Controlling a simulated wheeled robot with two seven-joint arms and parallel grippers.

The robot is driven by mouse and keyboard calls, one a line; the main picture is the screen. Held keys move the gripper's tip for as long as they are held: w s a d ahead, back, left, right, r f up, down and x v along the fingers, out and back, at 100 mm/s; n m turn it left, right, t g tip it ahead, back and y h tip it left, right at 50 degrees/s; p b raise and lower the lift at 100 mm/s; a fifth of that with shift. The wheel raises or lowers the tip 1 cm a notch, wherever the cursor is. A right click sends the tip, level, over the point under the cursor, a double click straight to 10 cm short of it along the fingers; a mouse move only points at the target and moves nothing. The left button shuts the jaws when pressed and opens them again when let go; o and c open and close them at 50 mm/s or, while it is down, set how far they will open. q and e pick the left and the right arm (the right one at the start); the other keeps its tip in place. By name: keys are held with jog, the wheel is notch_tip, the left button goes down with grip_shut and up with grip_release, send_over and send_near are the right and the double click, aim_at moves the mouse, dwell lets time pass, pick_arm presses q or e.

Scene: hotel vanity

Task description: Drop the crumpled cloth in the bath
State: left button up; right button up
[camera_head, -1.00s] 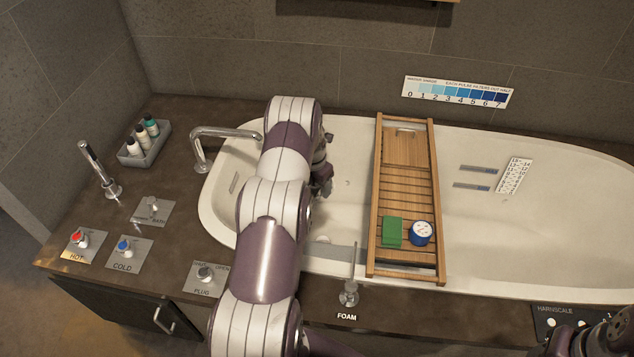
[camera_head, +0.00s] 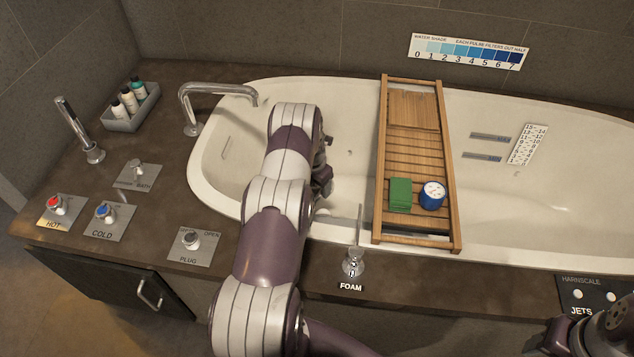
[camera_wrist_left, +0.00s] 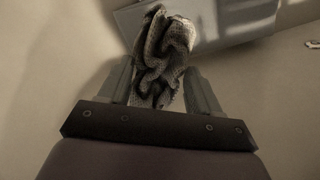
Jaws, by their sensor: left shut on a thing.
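The crumpled cloth (camera_wrist_left: 162,58) is a grey-white, knobbly bundle. It is pinched between the two fingers of my left gripper (camera_wrist_left: 163,88) in the left wrist view. In the head view my left gripper (camera_head: 322,182) is over the left part of the white bath (camera_head: 545,190), and the cloth is hidden there by my arm. How high the cloth hangs above the bath floor I cannot tell. A dark part of my right arm shows at the bottom right corner; its fingers are not clear.
A wooden bath tray (camera_head: 453,190) spans the bath right of my gripper, carrying a green block (camera_head: 400,195) and a blue round tin (camera_head: 432,194). A spout (camera_head: 215,88) reaches over the left rim. A foam tap (camera_head: 352,262) stands at the near edge. Bottles stand in a grey caddy (camera_head: 118,125).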

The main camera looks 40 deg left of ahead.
pick_arm(q)
jog(key=shift+f, duration=0.35)
jog(key=o, duration=1.1)
notch_tip(320, 180, up, 13)
jog(key=s+p, duration=0.1)
jog(key=p, duration=0.1)
jog(key=shift+s+f+p, duration=0.2)
jog(key=shift+s+p, duration=0.1)
jog(key=shift+p, duration=0.1)
